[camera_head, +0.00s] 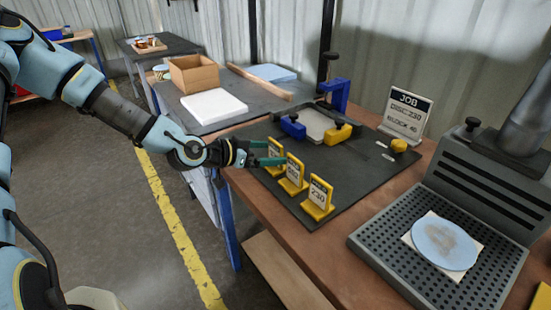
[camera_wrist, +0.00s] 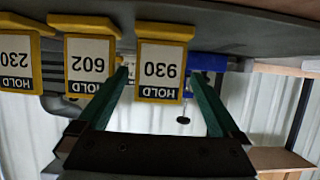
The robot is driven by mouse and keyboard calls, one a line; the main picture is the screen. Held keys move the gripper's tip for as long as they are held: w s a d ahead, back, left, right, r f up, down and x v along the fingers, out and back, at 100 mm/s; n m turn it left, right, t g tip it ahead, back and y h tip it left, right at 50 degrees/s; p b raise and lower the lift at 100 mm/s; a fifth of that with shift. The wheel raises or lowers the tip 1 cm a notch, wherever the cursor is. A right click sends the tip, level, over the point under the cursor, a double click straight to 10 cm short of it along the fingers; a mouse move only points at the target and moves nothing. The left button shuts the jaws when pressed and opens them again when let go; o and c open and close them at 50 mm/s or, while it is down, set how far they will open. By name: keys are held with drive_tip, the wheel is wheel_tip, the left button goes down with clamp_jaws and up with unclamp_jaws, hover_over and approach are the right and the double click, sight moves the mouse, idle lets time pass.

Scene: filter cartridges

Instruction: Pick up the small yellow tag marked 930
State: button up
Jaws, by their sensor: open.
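The yellow tag marked 930 (camera_wrist: 160,93) stands upright with a white label, which also reads HOLD. It shows upside down in the wrist view. In the head view it is the farthest tag of the row (camera_head: 274,171), partly hidden by my gripper. My gripper (camera_head: 271,153) is open, its two green fingers apart. In the wrist view the fingers (camera_wrist: 158,76) lie to the left and right of the 930 tag, with a small gap on each side. How deep the fingertips reach around it cannot be told.
Similar yellow tags marked 602 (camera_wrist: 88,65) and 230 (camera_head: 318,197) stand close beside it on the dark mat (camera_head: 345,182). Blue and yellow clamps (camera_head: 293,127) and a JOB sign (camera_head: 406,112) stand behind. A perforated fixture (camera_head: 385,247) with a blue disc is at right.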

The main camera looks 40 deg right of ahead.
sight(274, 152)
drive_tip(key=p+x, duration=0.1)
drive_tip(key=x, duration=0.3)
drive_tip(key=shift+d+p, duration=0.2)
drive_tip(key=shift+p, duration=0.1)
drive_tip(key=shift+d+f, duration=0.35)
drive_tip(key=shift+d, duration=0.1)
drive_tip(key=c, duration=1.3)
